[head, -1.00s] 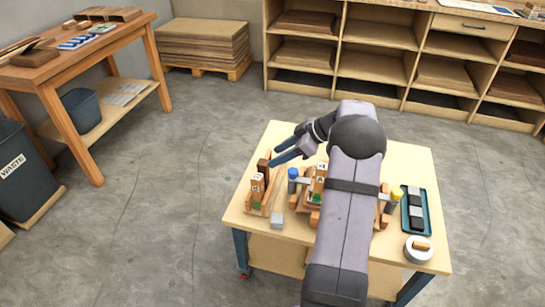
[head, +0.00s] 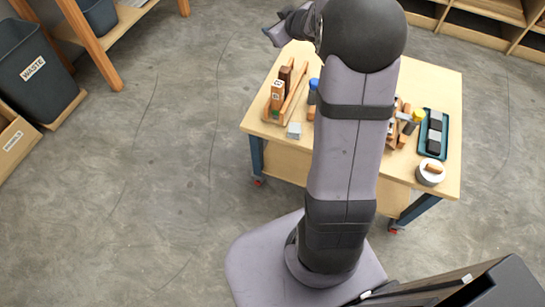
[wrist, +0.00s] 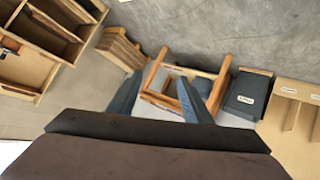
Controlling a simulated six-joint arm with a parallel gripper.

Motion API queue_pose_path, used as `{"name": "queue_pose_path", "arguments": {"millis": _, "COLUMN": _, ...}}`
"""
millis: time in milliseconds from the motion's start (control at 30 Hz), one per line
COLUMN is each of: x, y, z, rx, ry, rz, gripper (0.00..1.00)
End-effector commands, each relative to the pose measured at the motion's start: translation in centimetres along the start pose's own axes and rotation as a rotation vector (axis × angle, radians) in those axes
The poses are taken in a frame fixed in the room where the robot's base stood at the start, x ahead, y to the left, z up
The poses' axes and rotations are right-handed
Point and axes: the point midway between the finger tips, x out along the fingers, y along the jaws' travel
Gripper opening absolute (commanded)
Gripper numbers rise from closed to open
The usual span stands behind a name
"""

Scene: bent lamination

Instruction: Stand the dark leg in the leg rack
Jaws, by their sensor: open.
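The dark leg (head: 285,76) appears to stand upright at the far end of the leg rack (head: 295,97), on the left part of the worktable. A lighter orange-brown leg with a white label (head: 277,92) stands nearer in the same rack. The lower end of the dark leg is partly hidden by the lighter one. My gripper (head: 268,36) is above and beyond the rack, apart from the dark leg. In the wrist view its two fingers (wrist: 160,78) are spread with nothing between them.
My arm hides the table's middle. At right are a teal tray (head: 433,148) and a tape roll (head: 430,174). A waste bin (head: 38,70) stands on the floor at left.

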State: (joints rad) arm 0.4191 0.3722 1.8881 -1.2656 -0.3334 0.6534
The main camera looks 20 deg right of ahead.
Motion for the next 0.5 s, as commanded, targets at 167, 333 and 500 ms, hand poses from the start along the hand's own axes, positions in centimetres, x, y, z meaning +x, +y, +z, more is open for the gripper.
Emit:
{"name": "queue_pose_path", "arguments": {"millis": 167, "x": -4.2, "y": -4.3, "z": 4.6, "rx": 0.111, "ry": -0.232, "rz": 0.098, "gripper": 0.45}}
{"name": "queue_pose_path", "arguments": {"millis": 333, "x": -10.6, "y": -11.4, "z": 11.8, "rx": 0.206, "ry": -0.532, "rz": 0.062, "gripper": 0.45}}
{"name": "queue_pose_path", "arguments": {"millis": 500, "x": -17.7, "y": -19.1, "z": 17.7, "rx": 0.269, "ry": -0.795, "rz": -0.064, "gripper": 0.45}}
